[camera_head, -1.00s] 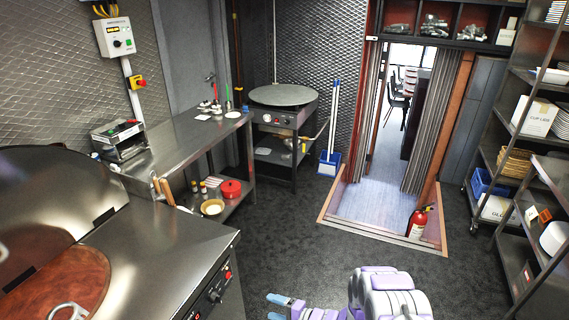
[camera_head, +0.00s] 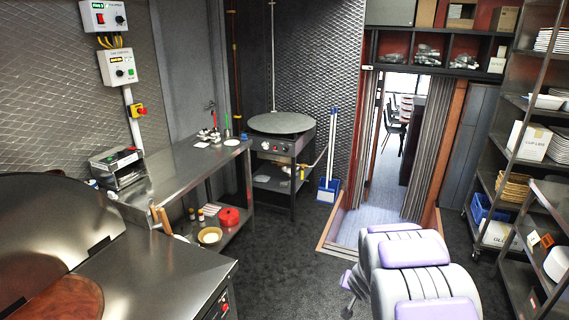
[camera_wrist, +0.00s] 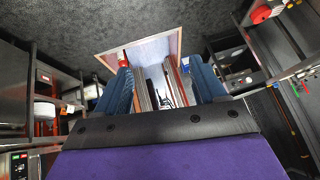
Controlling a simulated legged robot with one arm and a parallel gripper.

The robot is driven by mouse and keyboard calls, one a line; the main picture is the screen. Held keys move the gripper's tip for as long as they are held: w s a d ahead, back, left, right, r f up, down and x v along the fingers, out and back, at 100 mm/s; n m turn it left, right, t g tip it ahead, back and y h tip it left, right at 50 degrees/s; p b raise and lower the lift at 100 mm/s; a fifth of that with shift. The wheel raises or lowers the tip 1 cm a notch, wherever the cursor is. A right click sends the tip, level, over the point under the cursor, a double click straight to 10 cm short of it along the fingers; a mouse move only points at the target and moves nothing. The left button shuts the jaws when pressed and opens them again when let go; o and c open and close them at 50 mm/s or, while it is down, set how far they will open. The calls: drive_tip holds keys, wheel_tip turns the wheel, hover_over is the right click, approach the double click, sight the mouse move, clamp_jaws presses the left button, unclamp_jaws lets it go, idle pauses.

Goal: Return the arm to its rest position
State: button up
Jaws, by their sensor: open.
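My gripper (camera_wrist: 162,88) shows in the wrist view with its two blue fingers spread well apart and nothing between them. Beyond the fingers lie the doorway (camera_wrist: 150,52) and the dark floor. In the head view my purple and grey arm is raised at the lower right, in front of the doorway (camera_head: 388,150). The gripper's fingers cannot be made out in the head view.
A steel table (camera_head: 182,165) and a round griddle (camera_head: 281,123) stand at the left and back. A tandoor counter (camera_head: 165,275) fills the lower left. Metal shelving (camera_head: 510,185) lines the right. The dark floor (camera_head: 285,265) between them is clear.

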drive_tip(key=s+d+r+g+h, duration=0.1)
drive_tip(key=s+r+g, duration=0.1)
drive_tip(key=s+r, duration=0.5)
drive_tip(key=s+d+r+g+h, duration=0.1)
drive_tip(key=s+r, duration=0.4)
drive_tip(key=s, duration=0.5)
drive_tip(key=s+a+r+n+g, duration=0.1)
drive_tip(key=s+r, duration=0.1)
drive_tip(key=s, duration=0.4)
drive_tip(key=s+a+r+n+g, duration=0.1)
drive_tip(key=s+a+g, duration=0.1)
drive_tip(key=s, duration=0.5)
drive_tip(key=shift+a+r+y, duration=0.25)
drive_tip(key=shift+r+y, duration=0.15)
drive_tip(key=s+a+n+g, duration=0.1)
drive_tip(key=s+a, duration=0.1)
drive_tip(key=s, duration=0.3)
drive_tip(key=s+a+r+n+g+y, duration=0.1)
drive_tip(key=s+a, duration=0.1)
drive_tip(key=s, duration=0.3)
drive_tip(key=s+a+r+y, duration=0.1)
drive_tip(key=s+a, duration=0.1)
drive_tip(key=s, duration=0.3)
drive_tip(key=shift+s+r+n+g, duration=0.1)
drive_tip(key=shift+r+n+g, duration=0.05)
drive_tip(key=shift+n+g, duration=0.25)
drive_tip(key=shift+c, duration=0.2)
